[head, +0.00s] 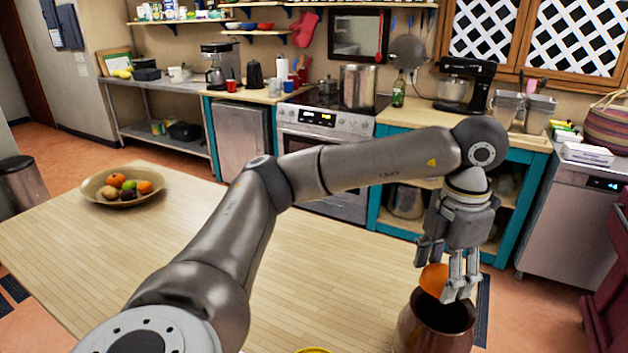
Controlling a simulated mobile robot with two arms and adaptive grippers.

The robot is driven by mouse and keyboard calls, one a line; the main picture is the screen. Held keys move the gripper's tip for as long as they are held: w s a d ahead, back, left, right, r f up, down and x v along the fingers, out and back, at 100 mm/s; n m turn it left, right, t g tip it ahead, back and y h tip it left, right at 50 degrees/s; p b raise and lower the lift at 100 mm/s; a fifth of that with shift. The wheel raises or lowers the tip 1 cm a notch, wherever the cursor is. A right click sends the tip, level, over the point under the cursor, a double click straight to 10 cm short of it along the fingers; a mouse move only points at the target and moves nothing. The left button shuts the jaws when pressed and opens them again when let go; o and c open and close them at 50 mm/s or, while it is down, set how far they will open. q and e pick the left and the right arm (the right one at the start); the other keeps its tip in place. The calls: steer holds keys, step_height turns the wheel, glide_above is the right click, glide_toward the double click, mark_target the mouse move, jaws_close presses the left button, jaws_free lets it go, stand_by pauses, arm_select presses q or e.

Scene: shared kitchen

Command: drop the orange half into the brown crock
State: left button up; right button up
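My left gripper (448,277) points down at the right side of the wooden table, above the brown crock (432,330). An orange half (433,280) shows at its fingers, its rounded orange side toward me. The fingers appear closed around it, though part of it is hidden behind them. The orange half is over the crock's mouth, near its far rim. The crock is upright, and its lower part is cut off by the bottom of the view. My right gripper is not in view.
A bowl of fruit (92,188) stands on the wooden table (350,270) at the far left. A yellow rim (313,350) shows at the bottom edge, left of the crock. The table's middle is clear. A stove (322,150) and counters stand behind.

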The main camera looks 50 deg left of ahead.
mark_target(443, 270)
arm_select(q)
steer(key=o, duration=0.4)
step_height(443, 270, up, 12)
stand_by(0.7)
stand_by(0.5)
